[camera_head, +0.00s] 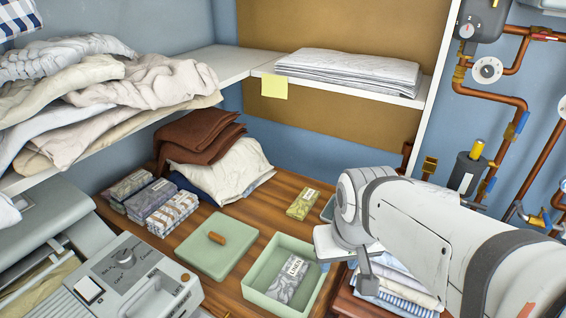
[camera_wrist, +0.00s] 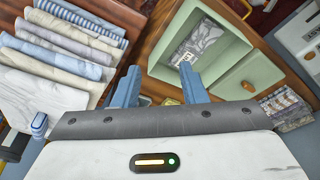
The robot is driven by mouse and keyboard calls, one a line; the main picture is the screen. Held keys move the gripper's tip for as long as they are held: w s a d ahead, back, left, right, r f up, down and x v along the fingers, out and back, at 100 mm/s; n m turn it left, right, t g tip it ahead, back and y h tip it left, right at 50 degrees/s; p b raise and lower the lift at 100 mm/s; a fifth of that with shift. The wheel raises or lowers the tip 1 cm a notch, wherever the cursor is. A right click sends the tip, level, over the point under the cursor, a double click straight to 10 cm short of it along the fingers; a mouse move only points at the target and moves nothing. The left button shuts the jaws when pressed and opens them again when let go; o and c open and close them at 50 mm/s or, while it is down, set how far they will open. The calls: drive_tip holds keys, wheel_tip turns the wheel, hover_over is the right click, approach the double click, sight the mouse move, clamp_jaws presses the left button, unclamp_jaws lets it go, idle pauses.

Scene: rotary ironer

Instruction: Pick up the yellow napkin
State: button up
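A small yellow folded napkin (camera_head: 303,204) with a pale label lies on the wooden counter in the head view, just behind the open green box (camera_head: 254,295). In the head view my arm hides most of the gripper.
A grey patterned napkin (camera_head: 288,282) lies in the green box. Its green lid (camera_head: 217,246) with a wooden knob lies to the left. Several wrapped napkins (camera_head: 158,205) sit further left. Folded cloths (camera_wrist: 60,50) are stacked beside my gripper. A shelf (camera_head: 340,88) overhangs the back.

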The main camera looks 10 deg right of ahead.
drive_tip(key=shift+o, duration=0.8)
drive_tip(key=shift+w, duration=0.3)
drive_tip(key=o, duration=0.6)
drive_tip(key=w, duration=0.3)
drive_tip(key=w+d+m+b, duration=0.1)
drive_tip(key=w, duration=0.3)
drive_tip(key=w+f+m+h, duration=0.1)
drive_tip(key=w, duration=0.3)
drive_tip(key=shift+w+d+b, duration=0.15)
drive_tip(key=shift+w+b, duration=0.05)
drive_tip(key=shift+b, duration=0.2)
drive_tip(key=shift+o, duration=0.6)
drive_tip(key=w+f+m+h+b, duration=0.1)
drive_tip(key=w+f+m, duration=0.1)
drive_tip(key=w, duration=1)
drive_tip(key=shift+a+f+m, duration=0.25)
drive_tip(key=shift+f+m, duration=0.15)
drive_tip(key=shift+f, duration=0.5)
drive_tip(key=m+t+b, duration=0.1)
drive_tip(key=m+b, duration=0.1)
approach(304, 202)
drive_tip(key=shift+a+f+h, duration=0.1)
drive_tip(key=shift+a+h, duration=0.15)
drive_tip(key=shift+h, duration=0.05)
drive_tip(key=shift+p+x, duration=0.4)
drive_tip(key=shift+x, duration=3.55)
